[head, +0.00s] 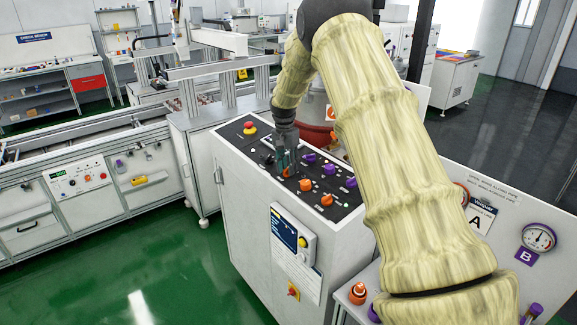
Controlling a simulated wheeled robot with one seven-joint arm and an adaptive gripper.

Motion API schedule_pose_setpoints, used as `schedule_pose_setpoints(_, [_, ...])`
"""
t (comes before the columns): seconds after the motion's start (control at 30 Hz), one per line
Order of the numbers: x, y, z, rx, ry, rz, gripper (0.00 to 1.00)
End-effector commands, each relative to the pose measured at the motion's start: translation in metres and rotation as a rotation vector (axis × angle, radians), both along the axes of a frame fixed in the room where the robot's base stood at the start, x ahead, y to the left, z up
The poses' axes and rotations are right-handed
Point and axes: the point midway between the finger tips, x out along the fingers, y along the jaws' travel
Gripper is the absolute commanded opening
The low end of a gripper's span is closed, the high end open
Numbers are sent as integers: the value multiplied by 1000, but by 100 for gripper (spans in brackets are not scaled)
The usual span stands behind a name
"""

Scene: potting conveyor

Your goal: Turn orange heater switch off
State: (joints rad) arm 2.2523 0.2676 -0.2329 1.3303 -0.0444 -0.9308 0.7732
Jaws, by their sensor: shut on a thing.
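The control panel (331,223) is the dark sloped top of a white cabinet in the middle of the head view. It carries several orange and purple rotary knobs. My gripper (286,170) points down onto the panel's left-middle part and is shut on an orange knob (287,173), which it partly covers. I cannot read this knob's label or its pointer angle. Two other orange knobs, one in the front middle (306,185) and one at the front right (327,200), stand clear of my gripper. Which knob is the heater switch cannot be read.
Purple knobs (309,158) stand close to the right of my gripper. A red emergency button (249,127) is at the panel's back left. My arm covers the panel's right side. A gauge (538,238) and a conveyor (80,145) flank the cabinet. Green floor (180,270) is clear.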

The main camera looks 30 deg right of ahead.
Motion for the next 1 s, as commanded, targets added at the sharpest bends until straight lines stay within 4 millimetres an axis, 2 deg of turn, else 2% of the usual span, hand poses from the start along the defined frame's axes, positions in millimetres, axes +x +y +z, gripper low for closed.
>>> schedule_pose_setpoints(0.3, [2, 1, 1, -2, 15, 108, 7])
schedule_pose_setpoints(0.8, [2, 0, 1, -3, 19, 125, 7])
schedule_pose_setpoints(0.83, [2, 0, 1, -2, 18, 125, 32])
schedule_pose_setpoints(0.93, [2, 0, 1, -3, 19, 125, 50])
schedule_pose_setpoints(1.0, [1, 0, 1, -2, 19, 124, 51])
